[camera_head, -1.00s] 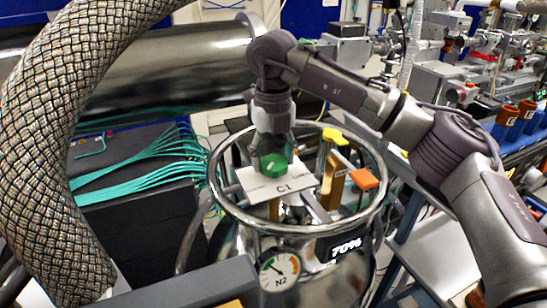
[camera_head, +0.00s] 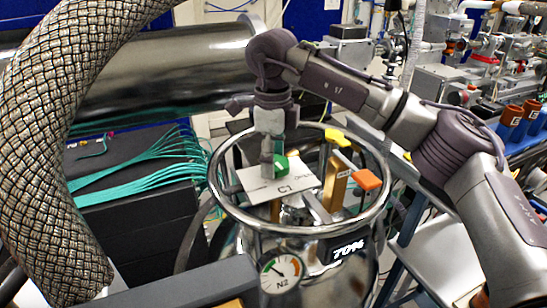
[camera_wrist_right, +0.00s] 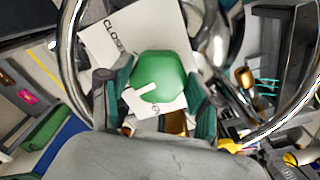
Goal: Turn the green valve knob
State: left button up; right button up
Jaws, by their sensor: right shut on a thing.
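The green valve knob (camera_head: 281,165) sits above a white card (camera_head: 256,186) on top of a shiny metal dewar with a round rim (camera_head: 298,228). The wrist view shows the knob (camera_wrist_right: 168,72) with a white mark on its front edge, and the card (camera_wrist_right: 120,45) with lettering starting "CLOS". My right gripper (camera_head: 275,160) points down over the dewar and is shut on the knob, one finger on each side. In the head view a finger hides the knob's left part. My left gripper is not in view.
An orange handle (camera_head: 365,179) and a yellow handle (camera_head: 336,136) stand right of the knob, inside the rim. A dial gauge (camera_head: 280,272) and a "70%" display (camera_head: 348,249) are on the dewar's front. A thick braided hose (camera_head: 50,150) fills the left side.

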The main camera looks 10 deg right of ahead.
jog(key=n, duration=0.5)
jog(key=shift+s+n, duration=0.1)
jog(key=shift+n, duration=0.2)
jog(key=shift+s+n, duration=0.1)
jog(key=shift+n, duration=2.2)
jog(key=o, duration=1.2)
jog(key=shift+c, duration=0.2)
